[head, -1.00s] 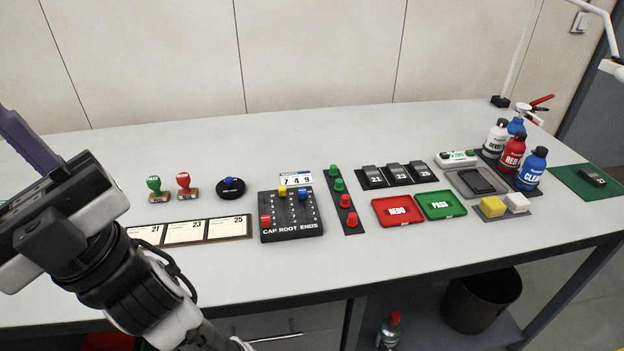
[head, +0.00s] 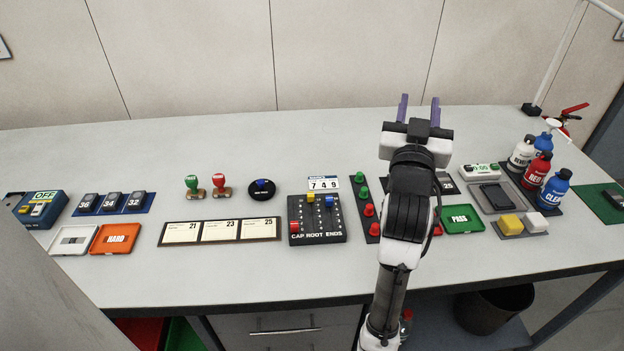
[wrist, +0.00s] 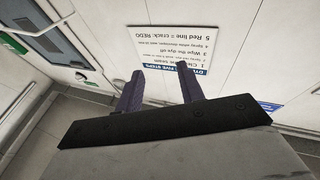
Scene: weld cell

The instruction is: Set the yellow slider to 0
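The black slider box (head: 334,236) sits mid-table, marked CAP ROOT ENDS, with three sliders. The yellow slider (head: 311,198) is the middle one and is near the far end of its slot. The red slider (head: 295,227) is near the close end, and the blue slider (head: 329,202) is near the far end. The scale figures are too small to read. My gripper (head: 419,108) is raised over the table to the right of the box, with its purple fingers apart and nothing between them. The fingers also show apart in the wrist view (wrist: 160,92).
A card reading 7 4 9 (head: 324,183) stands behind the box. A strip with red and green knobs (head: 367,210) lies close on its right, and a card holder (head: 221,230) on its left. Bottles (head: 540,168) stand far right. Bare table lies in front of the box.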

